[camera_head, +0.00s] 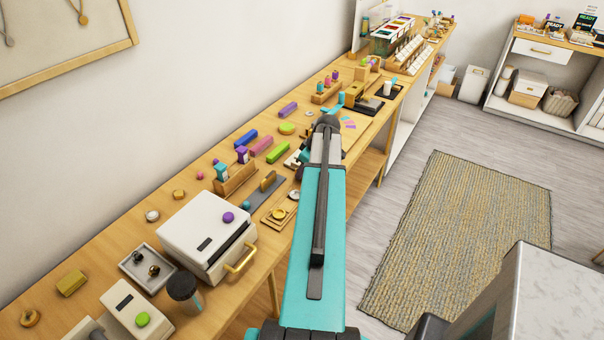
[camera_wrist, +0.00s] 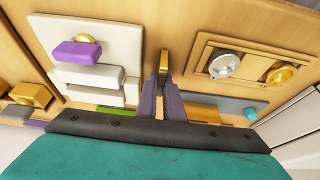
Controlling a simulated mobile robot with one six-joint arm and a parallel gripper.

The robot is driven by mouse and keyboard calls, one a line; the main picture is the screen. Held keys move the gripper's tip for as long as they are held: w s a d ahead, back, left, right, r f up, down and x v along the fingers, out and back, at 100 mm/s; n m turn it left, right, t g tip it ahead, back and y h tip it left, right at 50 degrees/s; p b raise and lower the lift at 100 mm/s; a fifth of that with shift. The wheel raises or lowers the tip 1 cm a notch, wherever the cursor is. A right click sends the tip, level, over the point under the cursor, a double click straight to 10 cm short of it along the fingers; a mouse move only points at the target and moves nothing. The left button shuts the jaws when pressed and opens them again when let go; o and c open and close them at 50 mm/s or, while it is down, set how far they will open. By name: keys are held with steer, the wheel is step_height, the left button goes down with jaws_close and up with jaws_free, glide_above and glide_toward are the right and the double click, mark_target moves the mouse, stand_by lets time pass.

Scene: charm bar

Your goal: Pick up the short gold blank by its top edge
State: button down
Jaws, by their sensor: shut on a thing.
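The short gold blank (camera_wrist: 164,60) shows at my fingertips in the wrist view as a small, narrow gold piece. My gripper (camera_wrist: 165,78) is shut on it, with one dark purple-grey finger on each side. Only a small part of the blank shows past the fingers. I cannot tell whether it touches the wooden surface behind it. In the head view my teal arm hides the blank, and I cannot make out the fingertips clearly.
A white stand (camera_wrist: 98,45) with a purple bar (camera_wrist: 80,53) is left of my fingers. A wooden tray (camera_wrist: 203,42) with silver and gold round pieces is to the right. A grey plate with a gold bar (camera_wrist: 203,112) is near too. The bench (camera_head: 108,252) is crowded.

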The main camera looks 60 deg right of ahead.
steer(key=shift+r, duration=0.1)
steer(key=shift+r+b, duration=0.9)
steer(key=shift+r, duration=0.45)
steer(key=shift+s+a+r, duration=0.1)
steer(key=shift+s+r, duration=0.1)
steer(key=s+a+b, duration=0.2)
steer(key=s, duration=0.5)
steer(key=s+a+r+b, duration=0.1)
steer(key=s+a+b, duration=0.1)
steer(key=s, duration=0.6)
steer(key=shift+r+b, duration=0.3)
steer(key=shift+b, duration=0.2)
steer(key=shift+r, duration=0.1)
